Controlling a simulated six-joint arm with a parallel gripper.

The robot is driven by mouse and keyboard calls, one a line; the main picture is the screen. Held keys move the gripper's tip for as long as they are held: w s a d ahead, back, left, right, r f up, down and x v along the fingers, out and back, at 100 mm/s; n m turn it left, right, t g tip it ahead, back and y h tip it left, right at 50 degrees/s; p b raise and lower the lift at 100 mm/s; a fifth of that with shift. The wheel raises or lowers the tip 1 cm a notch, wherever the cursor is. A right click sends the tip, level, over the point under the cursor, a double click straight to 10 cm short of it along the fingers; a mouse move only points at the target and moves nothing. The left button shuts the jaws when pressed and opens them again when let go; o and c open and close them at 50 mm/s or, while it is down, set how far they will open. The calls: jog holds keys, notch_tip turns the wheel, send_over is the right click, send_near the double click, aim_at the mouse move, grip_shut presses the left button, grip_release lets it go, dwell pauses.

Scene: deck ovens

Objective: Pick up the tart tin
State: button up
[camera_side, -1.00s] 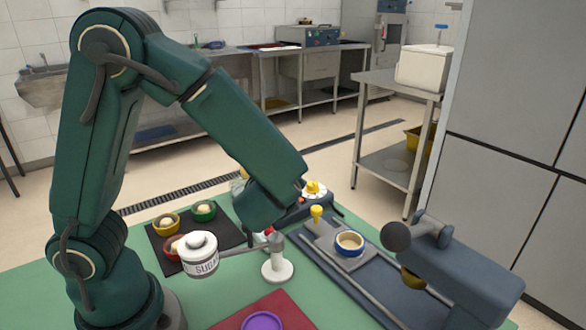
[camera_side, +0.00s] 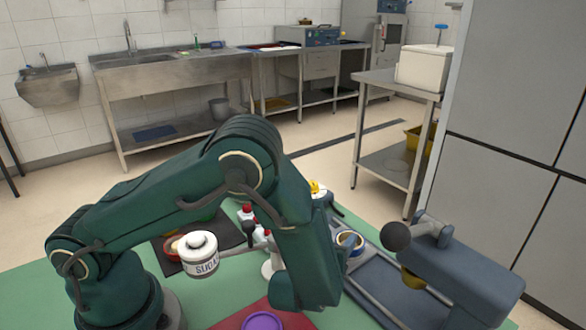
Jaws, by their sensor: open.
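I cannot tell for certain which thing is the tart tin. A round tin with a blue and cream rim (camera_side: 349,239) sits on the grey slide, partly behind my forearm. A purple round piece (camera_side: 262,322) lies on the red mat at the bottom edge, cut off by the frame. A red cup (camera_side: 172,246) stands on the black tray, partly behind the sugar jar. My forearm hangs steeply down in the middle of the view, its lower end over the right part of the mat. My gripper's fingers do not show.
The black tray (camera_side: 228,236) is largely hidden. A grey press with a dark ball knob (camera_side: 396,237) stands at the right. The red mat (camera_side: 228,322) lies at the front of the green table.

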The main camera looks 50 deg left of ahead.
jog(key=shift+w+a+f, duration=0.1)
jog(key=shift+w, duration=0.05)
grip_shut()
dwell(0.4)
